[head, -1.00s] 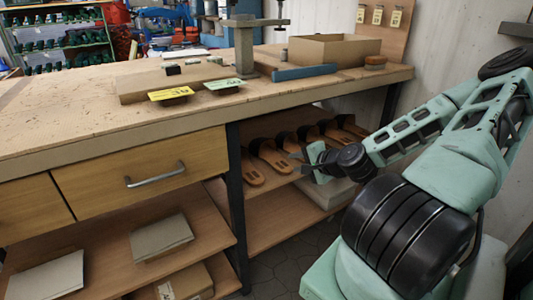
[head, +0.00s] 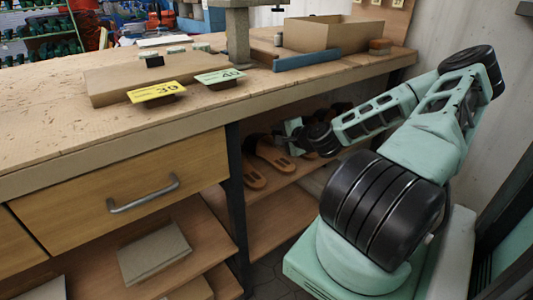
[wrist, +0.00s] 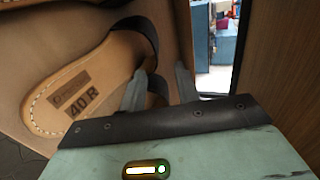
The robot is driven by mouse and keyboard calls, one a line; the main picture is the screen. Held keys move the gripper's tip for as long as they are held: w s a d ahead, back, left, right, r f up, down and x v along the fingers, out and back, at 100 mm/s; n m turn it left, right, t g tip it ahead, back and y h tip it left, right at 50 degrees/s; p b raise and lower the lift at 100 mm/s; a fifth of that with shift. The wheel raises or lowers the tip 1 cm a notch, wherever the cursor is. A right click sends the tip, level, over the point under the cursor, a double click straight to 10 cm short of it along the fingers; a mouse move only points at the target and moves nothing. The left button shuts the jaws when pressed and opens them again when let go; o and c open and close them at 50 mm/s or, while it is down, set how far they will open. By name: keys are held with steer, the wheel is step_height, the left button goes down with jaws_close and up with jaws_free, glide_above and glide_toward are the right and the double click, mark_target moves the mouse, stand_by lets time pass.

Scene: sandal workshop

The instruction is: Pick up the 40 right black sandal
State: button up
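In the wrist view, a sandal (wrist: 72,92) with a tan footbed, pale edge stitching and a dark strap bears the stamp "40 R". My gripper (wrist: 160,82) is at the strap side of this sandal. Its two fingers are apart, and part of the dark strap shows between them. I cannot tell whether either finger touches the strap. In the head view, my gripper (head: 290,130) is under the bench top, at the row of sandals (head: 272,160) on the upper shelf. My arm and the bench hide most of that row.
The bench top (head: 60,125) lies above the shelf, and a dark bench leg (head: 233,180) stands left of the sandals. On the bench are a yellow "39" tag (head: 157,92) and a green "40" tag (head: 220,77). A wooden drawer (head: 130,190) is at the left.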

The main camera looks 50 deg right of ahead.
mark_target(260, 134)
steer(key=x, duration=0.5)
steer(key=shift+w+f+b, duration=0.15)
steer(key=shift+w+b, duration=0.15)
steer(key=x, duration=0.5)
steer(key=shift+a+f+b, duration=0.2)
steer(key=shift+b, duration=0.2)
jaws_close()
